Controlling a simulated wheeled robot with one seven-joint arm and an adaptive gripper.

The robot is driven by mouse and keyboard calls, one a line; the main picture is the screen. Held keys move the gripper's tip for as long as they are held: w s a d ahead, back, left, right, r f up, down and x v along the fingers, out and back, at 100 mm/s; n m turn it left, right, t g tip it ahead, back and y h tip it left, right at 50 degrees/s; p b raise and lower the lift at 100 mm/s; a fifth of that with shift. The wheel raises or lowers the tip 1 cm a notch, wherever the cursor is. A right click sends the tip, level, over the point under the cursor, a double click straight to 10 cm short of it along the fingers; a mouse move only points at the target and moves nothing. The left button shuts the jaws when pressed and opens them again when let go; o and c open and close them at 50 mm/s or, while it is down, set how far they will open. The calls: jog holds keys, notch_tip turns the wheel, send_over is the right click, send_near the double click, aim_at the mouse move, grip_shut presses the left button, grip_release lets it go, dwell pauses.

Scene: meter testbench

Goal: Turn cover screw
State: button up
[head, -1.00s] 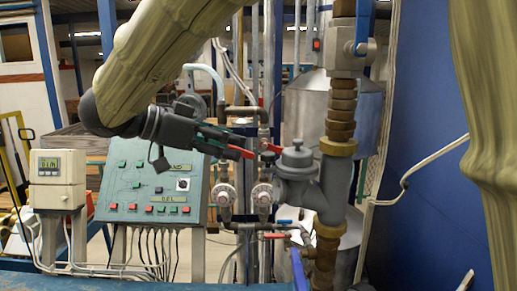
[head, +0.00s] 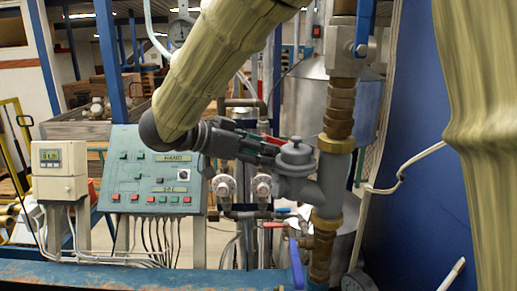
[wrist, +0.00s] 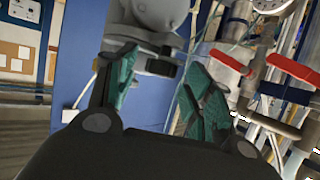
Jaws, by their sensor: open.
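The grey pipe fitting with a round domed cap (head: 296,153) is on the brass-jointed pipe, right of centre in the head view. My gripper (head: 268,150) is close to the left side of this cap. In the wrist view my gripper (wrist: 157,88) has its green-padded fingers spread apart, with nothing held between them. A grey rounded body with a flange (wrist: 150,62) is just beyond the fingertips, nearer the left finger. Whether a finger touches it cannot be told. I cannot make out a separate cover screw.
A control panel (head: 140,170) and a small display box (head: 59,172) stand to the left. Pipes with red handles (wrist: 290,68) are right of the gripper in the wrist view. A blue wall (head: 415,100) is at the right.

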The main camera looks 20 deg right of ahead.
jog(key=c, duration=1)
jog(key=shift+w, duration=0.1)
jog(key=shift+w+d+m+g+y, duration=0.1)
jog(key=shift+w+m+g+y, duration=0.25)
jog(key=shift+m+g, duration=1.45)
jog(key=shift+w+d+m+g+y, duration=0.1)
jog(key=shift+w+m+g+y, duration=0.25)
jog(key=shift+m+g, duration=1.45)
jog(key=shift+w+m+g+y, duration=0.25)
jog(key=shift+m+g+y, duration=0.15)
jog(key=shift+m+g, duration=1.4)
jog(key=shift+g+y, duration=0.3)
jog(key=shift+g, duration=0.2)
jog(key=o, duration=1)
